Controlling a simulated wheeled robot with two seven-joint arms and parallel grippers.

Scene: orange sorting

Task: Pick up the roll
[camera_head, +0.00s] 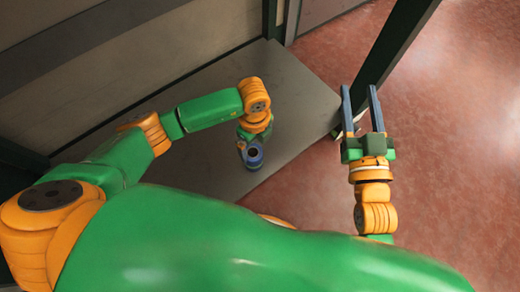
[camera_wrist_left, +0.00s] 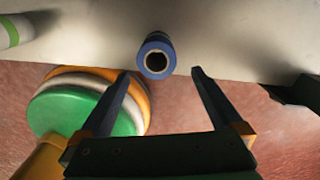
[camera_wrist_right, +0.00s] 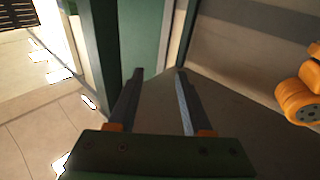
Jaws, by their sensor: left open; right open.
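The roll (camera_head: 253,155) is a blue cylinder with a dark hollow core, upright on the grey table near its front edge. In the left wrist view the roll (camera_wrist_left: 155,50) shows its round open end towards the camera, centred just beyond the two fingertips. My left gripper (camera_wrist_left: 160,74) is open and empty, with a finger on either side of the line to the roll. In the head view its fingers are mostly hidden under the wrist. My right gripper (camera_head: 359,90) is open and empty, right of the table's right corner; it also shows in the right wrist view (camera_wrist_right: 156,72).
The grey table (camera_head: 300,95) is bare over its right and back parts. A wall panel (camera_head: 120,55) stands behind it. A dark post (camera_head: 395,45) rises close to my right gripper. Red floor (camera_head: 460,150) lies open to the right.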

